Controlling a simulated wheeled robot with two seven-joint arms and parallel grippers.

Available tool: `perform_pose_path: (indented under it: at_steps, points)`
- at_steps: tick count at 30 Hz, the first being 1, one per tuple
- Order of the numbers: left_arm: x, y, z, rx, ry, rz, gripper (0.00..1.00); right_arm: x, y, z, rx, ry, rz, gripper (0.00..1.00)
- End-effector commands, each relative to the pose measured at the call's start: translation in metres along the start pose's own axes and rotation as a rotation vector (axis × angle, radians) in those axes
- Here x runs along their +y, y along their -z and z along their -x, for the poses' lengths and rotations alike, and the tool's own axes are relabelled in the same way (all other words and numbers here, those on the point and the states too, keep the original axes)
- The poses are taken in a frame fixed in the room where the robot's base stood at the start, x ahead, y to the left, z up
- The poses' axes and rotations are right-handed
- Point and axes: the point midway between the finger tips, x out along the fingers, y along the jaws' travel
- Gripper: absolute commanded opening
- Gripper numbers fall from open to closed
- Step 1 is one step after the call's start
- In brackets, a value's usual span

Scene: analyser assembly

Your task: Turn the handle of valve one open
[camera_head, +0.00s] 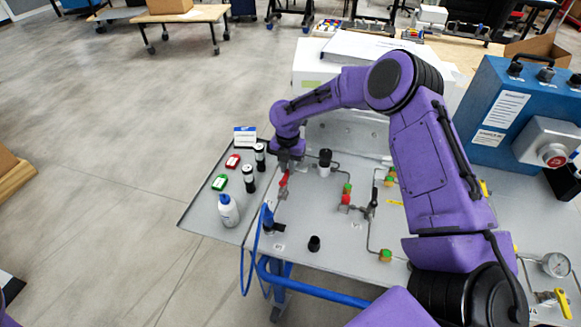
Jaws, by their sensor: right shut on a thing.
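My right gripper (285,172) points down over the left part of the grey panel (325,235). It is shut on a red valve handle (283,181), whose lower part shows just below the fingers. The gripper and wrist hide the handle's top and most of the valve around it. Labels on the panel are too small to read, so the valve's number cannot be told. My left gripper is not in view.
Left of the gripper are black-and-white cylinders (249,179), a white bottle (228,210), a green box (220,182) and a red box (232,161). Pipes with green and red fittings (346,199) lie to the right. A blue box (515,110) stands at the right.

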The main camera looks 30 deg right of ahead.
Motion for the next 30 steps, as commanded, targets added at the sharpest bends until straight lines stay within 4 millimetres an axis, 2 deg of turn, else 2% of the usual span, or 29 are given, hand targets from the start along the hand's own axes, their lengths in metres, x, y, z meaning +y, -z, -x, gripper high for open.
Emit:
perform_pose_path:
  at_steps: [21,22,24,30]
  points:
    - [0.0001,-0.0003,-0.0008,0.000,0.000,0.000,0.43,0.0041,0.0007,0.0004,0.000,-0.001,0.069,0.00]
    - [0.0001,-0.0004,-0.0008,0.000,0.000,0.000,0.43,0.0041,0.0007,0.0004,0.000,-0.001,0.069,0.27]
    - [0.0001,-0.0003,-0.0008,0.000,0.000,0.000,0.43,0.0040,0.0006,0.0004,0.000,-0.001,0.068,0.43]
    - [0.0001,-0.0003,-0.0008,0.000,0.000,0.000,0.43,0.0037,0.0005,0.0001,0.000,0.000,0.067,0.43]
